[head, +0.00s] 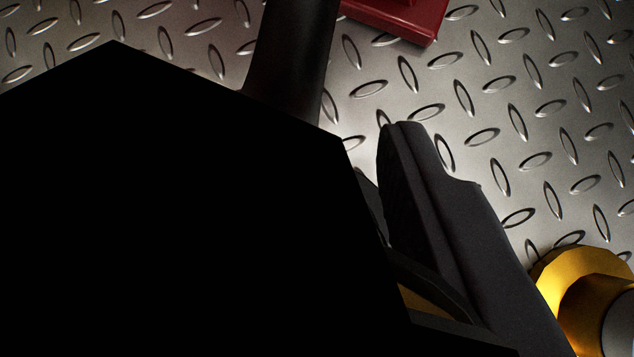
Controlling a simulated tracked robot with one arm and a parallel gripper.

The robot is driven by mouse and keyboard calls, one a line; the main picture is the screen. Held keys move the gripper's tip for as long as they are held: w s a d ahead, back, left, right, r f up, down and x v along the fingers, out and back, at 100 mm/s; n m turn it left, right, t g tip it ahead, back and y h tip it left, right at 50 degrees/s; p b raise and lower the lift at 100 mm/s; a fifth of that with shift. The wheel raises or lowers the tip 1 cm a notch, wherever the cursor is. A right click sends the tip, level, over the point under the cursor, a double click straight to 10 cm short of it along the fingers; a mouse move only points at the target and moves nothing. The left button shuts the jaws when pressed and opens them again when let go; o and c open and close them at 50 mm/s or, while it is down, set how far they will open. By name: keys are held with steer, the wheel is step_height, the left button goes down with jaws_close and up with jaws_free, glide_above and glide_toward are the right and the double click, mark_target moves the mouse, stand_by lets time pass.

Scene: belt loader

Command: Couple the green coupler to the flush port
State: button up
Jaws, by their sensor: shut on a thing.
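One dark grey finger of my gripper (430,205) shows right of the middle, slanting up and to the left. The other finger is hidden. My gripper is shut on a large black block (180,210), which fills the left and lower left of the view. The block is too dark to show any colour, so I cannot tell whether it is the green coupler. A thick dark cylinder (290,55) rises from behind its upper edge to the top of the picture. No green surface and no flush port can be made out.
Steel tread plate (530,110) fills the background. A red block (400,15) is at the top, right of the dark cylinder. A yellow round part (565,275) with a grey end (620,328) is at the lower right, close to my finger. The plate at upper right is bare.

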steer(key=s+d+r, duration=0.2)
steer(key=s, duration=1.3)
steer(key=shift+s+d, duration=0.35)
steer(key=shift+d, duration=0.05)
